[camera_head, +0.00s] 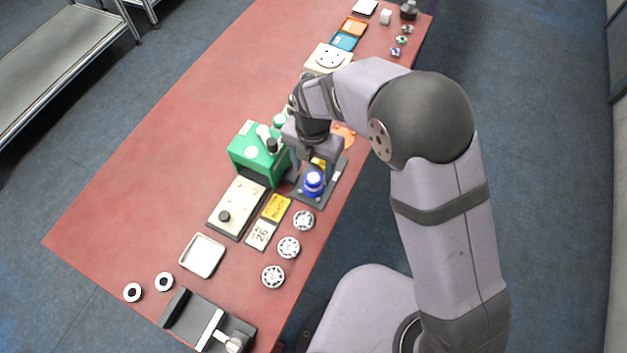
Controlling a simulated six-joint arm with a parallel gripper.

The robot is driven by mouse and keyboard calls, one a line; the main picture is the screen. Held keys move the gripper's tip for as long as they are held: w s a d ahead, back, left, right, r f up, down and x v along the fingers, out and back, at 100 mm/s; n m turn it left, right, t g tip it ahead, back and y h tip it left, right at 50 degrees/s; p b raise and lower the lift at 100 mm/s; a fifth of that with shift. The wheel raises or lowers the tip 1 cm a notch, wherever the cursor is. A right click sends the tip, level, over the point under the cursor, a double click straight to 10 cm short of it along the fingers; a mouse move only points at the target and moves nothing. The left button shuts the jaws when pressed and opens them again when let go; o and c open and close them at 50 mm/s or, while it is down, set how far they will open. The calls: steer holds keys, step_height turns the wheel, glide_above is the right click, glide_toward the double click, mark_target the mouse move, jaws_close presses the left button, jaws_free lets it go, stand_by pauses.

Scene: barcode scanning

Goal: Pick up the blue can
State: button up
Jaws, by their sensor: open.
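The blue can (313,183) stands upright on a dark grey plate (306,200) near the table's right edge. It has a pale top. My gripper (312,170) points down at the can, with a finger on its left side and another on its upper right. The jaws are open. I cannot tell whether the fingers touch the can. Part of a yellow thing (319,163) shows just behind the can, mostly hidden by my gripper.
A green box (250,152) stands close to the left of my gripper. A beige panel with a black knob (239,203), yellow and white cards, and several round metal parts (289,247) lie nearer. The red table (130,205) is clear at left.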

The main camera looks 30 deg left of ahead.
mark_target(314, 177)
steer(key=shift+d+f+p, duration=0.1)
steer(key=shift+f+p, duration=1.1)
steer(key=shift+f, duration=1.3)
steer(key=c, duration=1.2)
